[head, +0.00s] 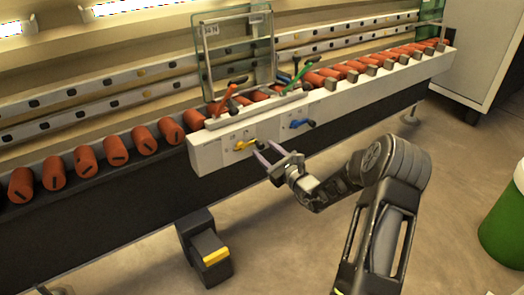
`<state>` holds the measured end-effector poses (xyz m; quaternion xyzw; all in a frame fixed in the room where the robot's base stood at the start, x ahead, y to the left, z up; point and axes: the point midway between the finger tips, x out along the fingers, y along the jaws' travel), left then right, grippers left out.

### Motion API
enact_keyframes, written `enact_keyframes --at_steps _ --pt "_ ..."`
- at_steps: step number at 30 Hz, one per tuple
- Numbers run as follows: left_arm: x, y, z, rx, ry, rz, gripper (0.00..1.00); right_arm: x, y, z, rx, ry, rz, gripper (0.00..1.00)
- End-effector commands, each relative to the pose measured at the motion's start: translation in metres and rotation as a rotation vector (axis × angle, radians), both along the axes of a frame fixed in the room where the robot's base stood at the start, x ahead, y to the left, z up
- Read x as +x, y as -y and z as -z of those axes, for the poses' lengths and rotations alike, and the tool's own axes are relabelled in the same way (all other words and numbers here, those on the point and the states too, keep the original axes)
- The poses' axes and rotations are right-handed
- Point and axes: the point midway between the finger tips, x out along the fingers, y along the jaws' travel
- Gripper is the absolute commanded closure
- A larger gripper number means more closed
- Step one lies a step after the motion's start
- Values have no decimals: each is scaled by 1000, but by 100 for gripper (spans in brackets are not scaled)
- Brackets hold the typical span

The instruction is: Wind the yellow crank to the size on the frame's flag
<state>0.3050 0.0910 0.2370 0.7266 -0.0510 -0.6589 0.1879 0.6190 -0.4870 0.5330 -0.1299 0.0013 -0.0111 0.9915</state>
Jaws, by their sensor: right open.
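The yellow crank (245,144) sits on the white panel (210,152) at the front of the conveyor. My right gripper (269,158) is open, its two fingers pointing left at the panel, just right of and slightly below the crank's dark knob. I cannot tell whether a finger touches the knob. The frame (205,68) with a glass pane stands upright behind the panel. A small pale flag (209,31) with dark print is at its top left; the print is too small to read surely. My left gripper is not in view.
A blue crank (301,124) is on the same panel to the right. An orange lever (226,96) and a green lever (300,74) rise above it. Orange rollers (88,161) line the conveyor. A dark pedal box (203,246) stands on the floor; a green bin (503,230) is at right.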

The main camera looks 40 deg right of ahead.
Motion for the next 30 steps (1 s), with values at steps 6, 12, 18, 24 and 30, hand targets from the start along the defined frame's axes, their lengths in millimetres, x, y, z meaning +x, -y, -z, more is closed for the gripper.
enact_keyframes --at_steps 6,12,18,24,30 --pt "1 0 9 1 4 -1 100 23 0 1 -1 0 -1 55" --pt "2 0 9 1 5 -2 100 26 0 0 -1 0 -1 55" --pt "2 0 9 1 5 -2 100 25 0 0 -1 0 -1 64" --pt "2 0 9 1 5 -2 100 25 0 0 -1 0 -1 80" --pt "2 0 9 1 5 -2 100 25 0 0 -1 0 -1 96"
